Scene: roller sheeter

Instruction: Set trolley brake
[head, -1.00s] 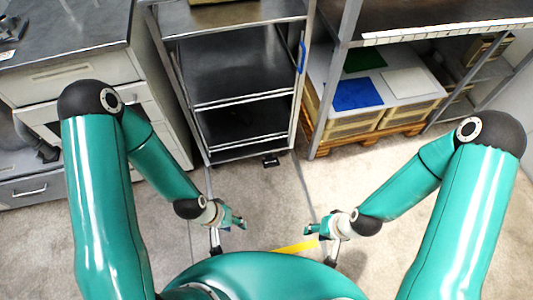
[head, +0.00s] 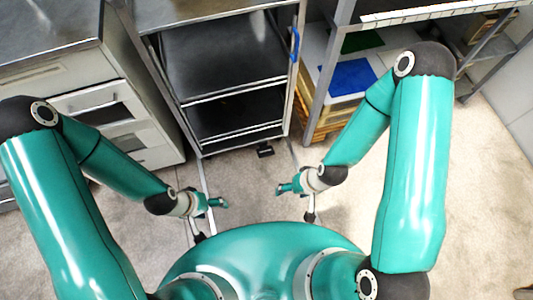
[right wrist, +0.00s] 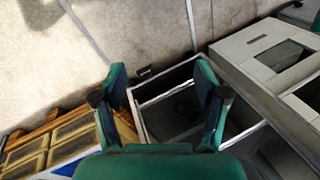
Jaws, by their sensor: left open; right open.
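The trolley (head: 285,125) is a metal frame with dark shelves, standing in front of me between a drawer cabinet and a shelving rack. A small black pedal (head: 265,151), which looks like the brake, sticks out at its foot near the right front corner. The pedal also shows in the right wrist view (right wrist: 144,72); whether it is up or down is too small to tell. My left gripper (head: 220,203) and right gripper (head: 283,188) are open and empty, nearer to me than the pedal. In the right wrist view the open fingers (right wrist: 160,85) frame the trolley from above.
The drawer cabinet (head: 125,112) stands left of the trolley. The rack (head: 316,110) on the right holds crates, with a blue sheet (head: 352,78) and a green sheet (head: 362,41) on top. A blue handle (head: 295,44) is on the trolley's right side. Carpet before the trolley is clear.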

